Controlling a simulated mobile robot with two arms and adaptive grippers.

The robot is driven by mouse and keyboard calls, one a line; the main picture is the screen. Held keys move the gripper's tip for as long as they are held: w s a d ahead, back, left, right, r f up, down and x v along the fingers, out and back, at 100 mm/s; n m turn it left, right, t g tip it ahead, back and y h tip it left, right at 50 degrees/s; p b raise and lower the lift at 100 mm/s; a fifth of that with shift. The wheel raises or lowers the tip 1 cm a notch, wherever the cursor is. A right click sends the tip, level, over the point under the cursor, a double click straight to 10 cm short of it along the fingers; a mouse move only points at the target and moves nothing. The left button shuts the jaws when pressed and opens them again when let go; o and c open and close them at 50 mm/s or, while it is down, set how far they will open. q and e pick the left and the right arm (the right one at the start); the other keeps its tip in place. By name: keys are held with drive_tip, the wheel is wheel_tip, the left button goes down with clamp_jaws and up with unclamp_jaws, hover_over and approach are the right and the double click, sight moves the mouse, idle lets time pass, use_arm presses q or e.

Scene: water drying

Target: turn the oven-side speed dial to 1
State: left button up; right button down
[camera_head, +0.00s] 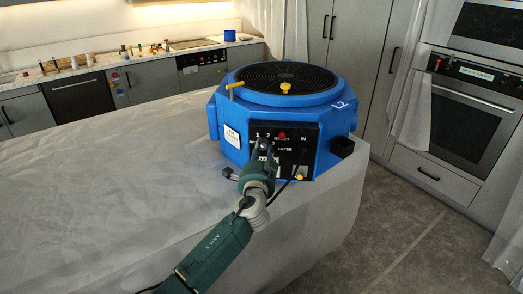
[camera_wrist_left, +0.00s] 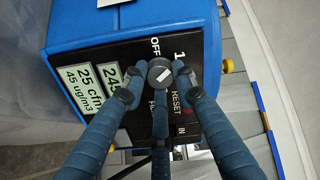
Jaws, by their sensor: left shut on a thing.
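A blue air machine (camera_head: 228,115) with a round black top grille stands on the sheet-covered surface. Its black control panel (camera_head: 311,135) faces me; it also shows in the left wrist view (camera_wrist_left: 126,47). A round grey dial (camera_wrist_left: 159,71) with a white mark sits on the panel, near the printed OFF and 1. I cannot tell which setting the mark points to. My left gripper (camera_head: 264,146) is at the panel, its fingers (camera_wrist_left: 158,83) shut around the dial. In the head view the gripper hides the dial. My right gripper is not in view.
A red light (camera_head: 282,136) and a yellow-tipped part (camera_head: 299,177) are on the panel near my gripper. A cable hangs down its front. An oven (camera_head: 468,110) stands at the right. The sheet-covered surface (camera_head: 110,180) left of the machine is clear.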

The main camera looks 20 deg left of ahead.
use_arm(q)
drive_tip(key=shift+d+r+m, duration=0.15)
drive_tip(key=shift+r+m, duration=0.1)
drive_tip(key=shift+m, duration=0.35)
drive_tip(key=o, duration=1.1)
drive_tip(key=shift+o, duration=0.4)
drive_tip(key=shift+w+d+f, duration=0.1)
drive_tip(key=shift+d+f, duration=0.05)
drive_tip(key=shift+s+f, duration=0.1)
drive_tip(key=shift+s, duration=0.25)
drive_tip(key=v, duration=1.1)
drive_tip(key=shift+s, duration=0.15)
